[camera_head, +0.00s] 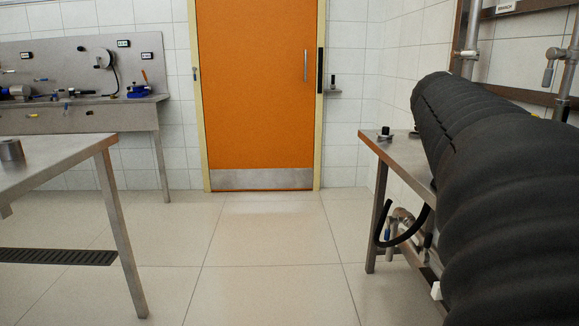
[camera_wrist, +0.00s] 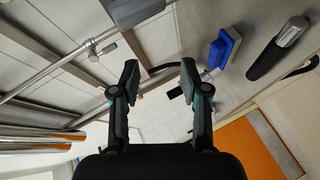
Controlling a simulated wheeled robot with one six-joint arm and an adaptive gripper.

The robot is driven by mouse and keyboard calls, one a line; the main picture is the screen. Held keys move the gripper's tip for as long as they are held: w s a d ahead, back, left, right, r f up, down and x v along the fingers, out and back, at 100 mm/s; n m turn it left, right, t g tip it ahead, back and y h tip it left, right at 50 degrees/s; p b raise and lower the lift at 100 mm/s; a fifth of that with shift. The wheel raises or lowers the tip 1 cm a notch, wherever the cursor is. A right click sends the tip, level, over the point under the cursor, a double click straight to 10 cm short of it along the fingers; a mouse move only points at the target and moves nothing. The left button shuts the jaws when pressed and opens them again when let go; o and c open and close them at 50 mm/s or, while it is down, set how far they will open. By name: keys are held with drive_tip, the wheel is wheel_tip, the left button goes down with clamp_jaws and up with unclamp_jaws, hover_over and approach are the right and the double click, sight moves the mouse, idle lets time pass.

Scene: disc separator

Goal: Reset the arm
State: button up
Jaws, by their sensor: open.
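My gripper (camera_wrist: 159,74) shows in the wrist view. Its two dark fingers stand well apart, and nothing is held between them. The gap looks out on a pale tiled surface, with a curved black hose and a small dark item in the background. The wrist view is turned, with the orange door at its lower right. My gripper does not show in the head view.
In the head view, a metal table (camera_head: 62,154) stands at left, a tool bench (camera_head: 75,118) behind it, and a bench (camera_head: 383,150) at right. The floor before the orange door (camera_head: 258,95) is clear. Steel pipes (camera_wrist: 75,58) and a blue block (camera_wrist: 222,48) show in the wrist view.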

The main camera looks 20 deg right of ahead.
drive_tip(key=w+a+f+n+t+y, duration=0.15)
drive_tip(key=a+f+y, duration=0.25)
drive_tip(key=a+f, duration=0.6)
drive_tip(key=a+f+t+y, duration=0.2)
drive_tip(key=a+f+y, duration=0.2)
drive_tip(key=a+f, duration=0.55)
drive_tip(key=s+a+f+y, duration=0.3)
drive_tip(key=a+f, duration=0.2)
drive_tip(key=a, duration=0.5)
drive_tip(key=s+a+f+y, duration=0.3)
drive_tip(key=a+f, duration=0.3)
drive_tip(key=a, duration=0.4)
drive_tip(key=shift+s+a, duration=0.35)
drive_tip(key=shift+s, duration=0.2)
drive_tip(key=shift+d+f+g, duration=0.1)
drive_tip(key=shift+g, duration=0.15)
